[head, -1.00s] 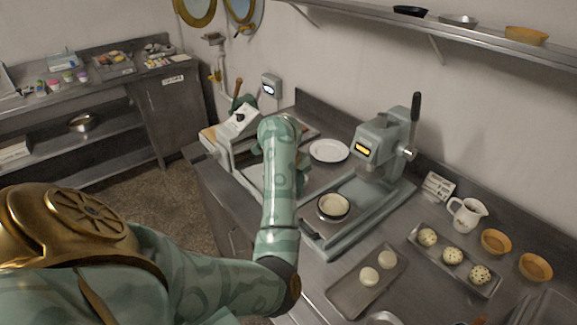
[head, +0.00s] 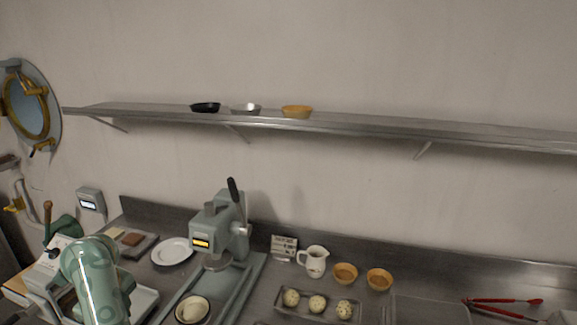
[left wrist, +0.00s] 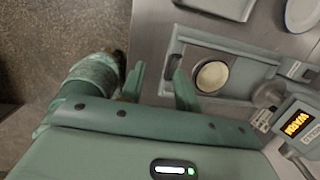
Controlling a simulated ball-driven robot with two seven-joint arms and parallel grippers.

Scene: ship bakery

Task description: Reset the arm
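My left arm (head: 95,280) enters at the lower left of the head view, in front of the left part of the counter. Its gripper cannot be made out there. In the left wrist view my left gripper (left wrist: 160,82) shows two green fingers spread apart with nothing between them. The fingers are over the counter's edge, beside the press base. My right arm and right gripper are in neither view.
A grey-green press (head: 222,235) with a dough-filled pan (head: 193,310) stands right of my arm; the pan also shows in the wrist view (left wrist: 212,76). A plate (head: 173,251), jug (head: 313,262), two tart shells and a dough-ball tray (head: 318,317) stand nearby. A shelf (head: 360,128) runs above.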

